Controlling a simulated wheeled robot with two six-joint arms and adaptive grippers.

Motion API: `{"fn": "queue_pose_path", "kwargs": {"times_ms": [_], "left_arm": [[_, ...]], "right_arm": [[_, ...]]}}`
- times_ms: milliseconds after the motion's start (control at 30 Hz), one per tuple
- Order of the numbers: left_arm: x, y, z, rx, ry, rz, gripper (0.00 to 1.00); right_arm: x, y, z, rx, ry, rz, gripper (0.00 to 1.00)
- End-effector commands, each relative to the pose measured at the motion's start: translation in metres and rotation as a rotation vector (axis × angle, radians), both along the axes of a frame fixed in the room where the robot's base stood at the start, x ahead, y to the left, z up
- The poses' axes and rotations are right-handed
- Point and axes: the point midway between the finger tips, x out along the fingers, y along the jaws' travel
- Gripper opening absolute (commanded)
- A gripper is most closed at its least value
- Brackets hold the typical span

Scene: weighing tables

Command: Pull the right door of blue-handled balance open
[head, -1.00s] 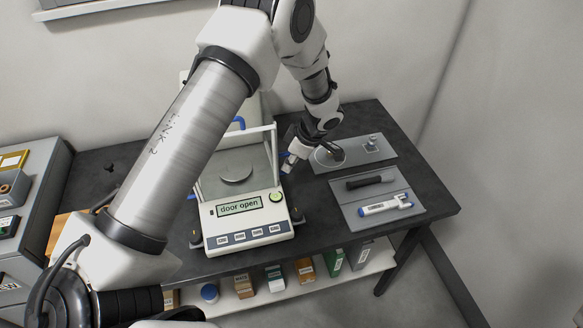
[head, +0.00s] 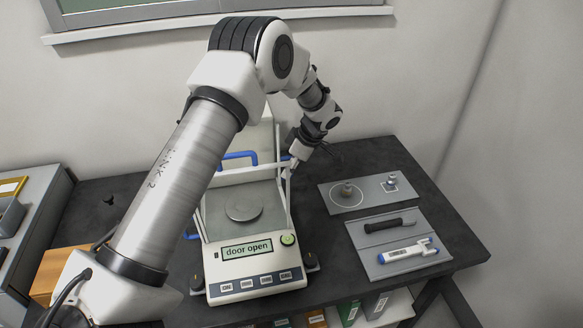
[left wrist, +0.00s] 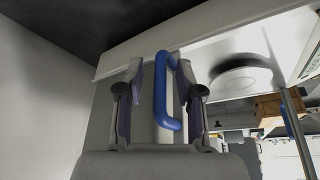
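The white balance (head: 256,284) stands on the dark table, its display reading "door open". A round pan (head: 244,205) is inside its glass chamber. My left gripper (head: 297,158) is at the balance's right side, toward the back. In the left wrist view the fingers of my left gripper (left wrist: 160,95) are apart, one on each side of a blue handle (left wrist: 165,92). A gap shows between the left finger and the handle. Another blue handle (head: 238,156) shows at the chamber's upper left. My right gripper is not in view.
Right of the balance lie a grey plate (head: 372,191) with small weights and a grey tray (head: 385,240) with a black tool and a white-blue pen-like device. Boxes sit on a shelf below. Bare table lies at the back right.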

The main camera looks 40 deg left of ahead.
Motion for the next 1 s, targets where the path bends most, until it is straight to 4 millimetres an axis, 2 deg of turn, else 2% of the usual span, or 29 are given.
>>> {"fn": "queue_pose_path", "kwargs": {"times_ms": [233, 333, 733, 833, 1000], "left_arm": [[0.0, -0.001, 0.001, -0.001, -0.002, 0.001, 0.37], [0.002, -0.004, 0.009, 0.0, -0.002, 0.0, 0.37], [0.01, -0.037, 0.094, 0.001, -0.004, -0.002, 0.37], [0.011, -0.042, 0.106, 0.0, -0.003, 0.001, 0.37], [0.011, -0.044, 0.111, -0.001, 0.0, 0.001, 0.37]], "right_arm": [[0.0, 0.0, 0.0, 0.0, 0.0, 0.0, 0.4], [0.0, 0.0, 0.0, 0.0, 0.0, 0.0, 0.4], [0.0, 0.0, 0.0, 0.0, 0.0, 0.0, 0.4], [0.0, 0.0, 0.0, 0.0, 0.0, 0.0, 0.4], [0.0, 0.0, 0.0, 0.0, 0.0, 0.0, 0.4]]}}
